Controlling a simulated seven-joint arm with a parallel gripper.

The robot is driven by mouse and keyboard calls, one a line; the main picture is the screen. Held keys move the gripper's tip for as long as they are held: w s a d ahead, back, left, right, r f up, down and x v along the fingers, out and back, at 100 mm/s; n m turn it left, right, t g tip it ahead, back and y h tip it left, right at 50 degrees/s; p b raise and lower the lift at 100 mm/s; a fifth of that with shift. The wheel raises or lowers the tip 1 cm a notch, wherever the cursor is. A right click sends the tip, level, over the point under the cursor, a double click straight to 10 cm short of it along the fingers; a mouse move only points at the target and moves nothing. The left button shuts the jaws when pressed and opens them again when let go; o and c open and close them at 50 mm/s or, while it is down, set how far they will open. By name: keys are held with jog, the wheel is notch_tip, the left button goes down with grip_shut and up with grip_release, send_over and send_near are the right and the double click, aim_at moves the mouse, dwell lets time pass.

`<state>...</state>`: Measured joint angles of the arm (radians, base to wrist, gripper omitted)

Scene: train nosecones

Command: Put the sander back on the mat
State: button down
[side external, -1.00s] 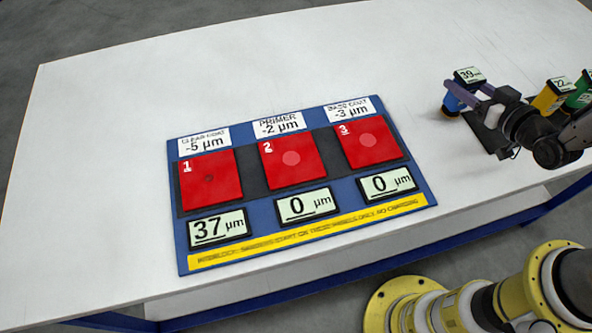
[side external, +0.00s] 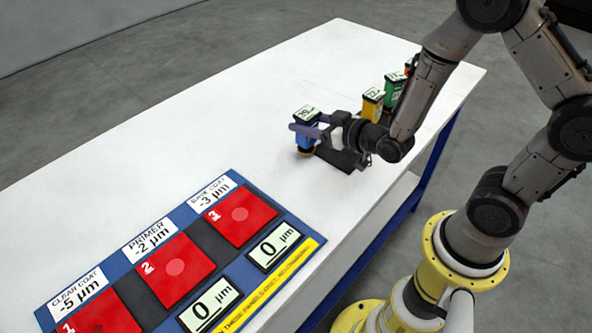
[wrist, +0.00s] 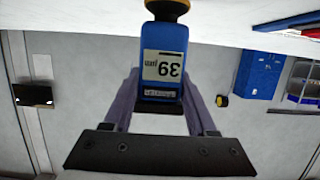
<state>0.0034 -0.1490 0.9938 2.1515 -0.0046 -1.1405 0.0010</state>
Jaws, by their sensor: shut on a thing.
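A blue board (side external: 190,262) with red numbered panels lies at the front left. The white table (side external: 200,120) is clear left of the sander.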

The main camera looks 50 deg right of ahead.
jog(key=s+d+r, duration=0.6)
jog(key=d+r, duration=0.1)
jog(key=shift+s+f, duration=0.15)
jog(key=shift+f, duration=3.7)
jog(key=shift+f, duration=0.1)
jog(key=shift+c, duration=1)
grip_release()
